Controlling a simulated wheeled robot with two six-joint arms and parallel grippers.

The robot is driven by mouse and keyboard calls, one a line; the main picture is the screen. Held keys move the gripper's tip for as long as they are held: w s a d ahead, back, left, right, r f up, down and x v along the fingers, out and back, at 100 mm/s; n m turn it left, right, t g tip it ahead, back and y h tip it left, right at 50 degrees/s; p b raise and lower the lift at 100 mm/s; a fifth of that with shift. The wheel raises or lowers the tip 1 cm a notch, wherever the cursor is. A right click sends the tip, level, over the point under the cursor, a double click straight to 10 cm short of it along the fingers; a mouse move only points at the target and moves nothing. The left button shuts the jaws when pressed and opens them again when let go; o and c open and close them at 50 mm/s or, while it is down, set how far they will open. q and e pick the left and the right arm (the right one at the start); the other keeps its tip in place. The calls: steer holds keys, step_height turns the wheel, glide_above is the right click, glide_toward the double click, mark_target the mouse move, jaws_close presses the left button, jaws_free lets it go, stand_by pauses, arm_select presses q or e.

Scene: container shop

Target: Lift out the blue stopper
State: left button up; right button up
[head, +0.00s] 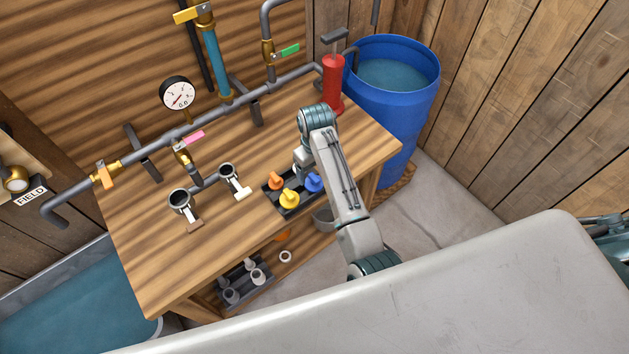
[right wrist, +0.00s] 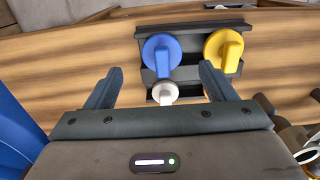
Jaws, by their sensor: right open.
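The blue stopper (head: 313,183) stands in a dark rack (head: 270,204) on the wooden bench, partly covered by my right arm in the head view. It also shows in the right wrist view (right wrist: 162,54), seated in the rack (right wrist: 190,28). My right gripper (right wrist: 161,74) is open and empty. Its fingers are spread to either side of the blue stopper in that picture; contact cannot be made out. My left gripper is not in view.
An orange stopper (head: 276,180) is also in the rack. A small white piece (right wrist: 165,93) sits close to the blue stopper. A red cylinder (head: 333,85), two pipe cups (head: 180,200) and valve piping stand on the bench. A blue barrel (head: 395,95) is behind its right end.

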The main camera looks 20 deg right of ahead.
mark_target(314, 177)
steer(key=shift+a+f+p, duration=0.1)
steer(key=shift+f+p, duration=0.5)
steer(key=shift+f, duration=0.05)
step_height(314, 177, down, 3)
steer(key=shift+w+a+f+p, duration=0.1)
steer(key=shift+f+p, duration=0.05)
steer(key=shift+p, duration=0.5)
steer(key=shift+f, duration=0.45)
steer(key=shift+c, duration=0.3)
steer(key=c, duration=1)
